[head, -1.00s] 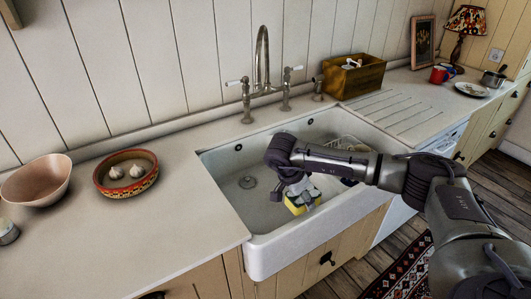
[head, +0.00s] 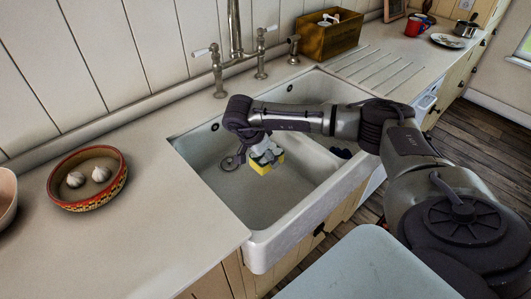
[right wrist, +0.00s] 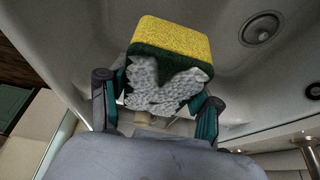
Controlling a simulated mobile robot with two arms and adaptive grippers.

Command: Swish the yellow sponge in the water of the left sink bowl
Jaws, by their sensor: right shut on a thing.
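The yellow sponge (head: 261,166), with a dark green scouring side, is in my right gripper (head: 266,152), low inside the left sink bowl (head: 215,150). In the right wrist view the sponge (right wrist: 172,40) sits tilted beyond a grey-white bumpy piece, between the two fingers of the right gripper (right wrist: 158,100). The drain (head: 232,161) is just left of the sponge. I cannot make out a water surface in the bowl, nor whether the sponge touches the bottom. My left gripper is not in view.
The bridge tap (head: 235,40) stands behind the sink. A patterned bowl with garlic (head: 88,203) is on the left counter. A wooden box (head: 325,42) stands behind the draining grooves. My right arm hides much of the sink's right part. The counter left of the sink is mostly clear.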

